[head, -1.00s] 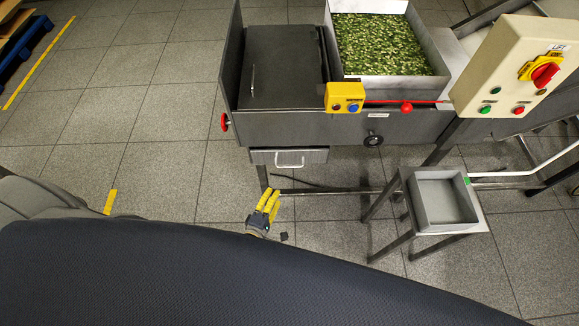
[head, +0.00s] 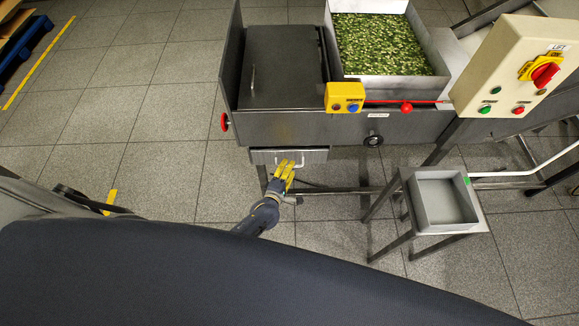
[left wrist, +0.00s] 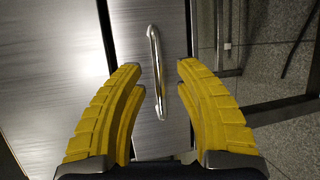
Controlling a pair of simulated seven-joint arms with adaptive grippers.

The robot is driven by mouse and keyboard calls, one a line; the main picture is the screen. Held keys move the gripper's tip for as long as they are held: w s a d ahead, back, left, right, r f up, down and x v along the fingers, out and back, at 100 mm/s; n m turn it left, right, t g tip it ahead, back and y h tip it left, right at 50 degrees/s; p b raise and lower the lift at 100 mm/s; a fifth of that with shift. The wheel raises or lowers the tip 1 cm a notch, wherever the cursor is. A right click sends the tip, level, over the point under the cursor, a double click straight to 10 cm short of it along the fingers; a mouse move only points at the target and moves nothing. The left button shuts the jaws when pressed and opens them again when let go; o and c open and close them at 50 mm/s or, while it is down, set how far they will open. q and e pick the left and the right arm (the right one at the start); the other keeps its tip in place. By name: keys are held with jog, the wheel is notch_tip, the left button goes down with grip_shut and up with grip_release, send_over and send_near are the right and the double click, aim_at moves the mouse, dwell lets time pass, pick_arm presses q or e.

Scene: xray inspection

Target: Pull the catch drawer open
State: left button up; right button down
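The catch drawer (head: 262,156) is a grey metal front low on the machine, and it looks closed. Its pale bar handle is mostly covered by my left gripper (head: 288,164) in the head view. In the left wrist view the drawer front (left wrist: 150,90) fills the middle, with the handle (left wrist: 158,72) running between the yellow fingers. My left gripper (left wrist: 158,72) is open, its fingertips on either side of the handle. Whether they touch it I cannot tell. My right gripper is not in view.
A small metal stand with a grey tray (head: 420,222) is to the right. A yellow button box (head: 345,97) and a red-knobbed rod (head: 406,107) are above the drawer. A frame rail (head: 340,190) runs low behind the gripper.

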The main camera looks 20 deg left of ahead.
pick_arm(q)
jog(key=shift+w, duration=0.45)
jog(key=shift+c, duration=0.2)
grip_shut()
